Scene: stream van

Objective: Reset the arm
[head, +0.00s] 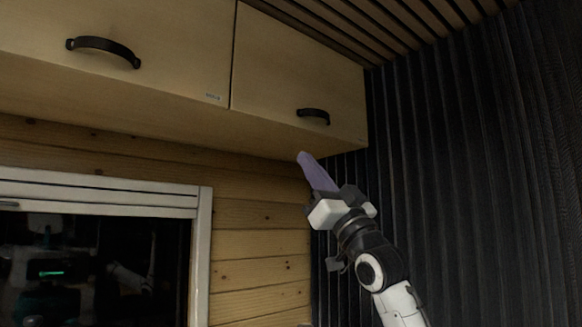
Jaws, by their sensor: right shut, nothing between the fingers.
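My right arm comes up from the bottom right in the head view. Its gripper (306,160) points up and to the left, with its purple-grey fingers together and nothing between them. The fingertips show just below the bottom edge of the right wooden cupboard (290,75); I cannot tell whether they touch it. My left gripper is not in view.
A second cupboard (165,75) with a black handle (104,47) hangs at the left. The right cupboard has a black handle (313,116). A white-framed window (203,250) is at lower left. A dark ribbed wall (480,160) stands close on the right.

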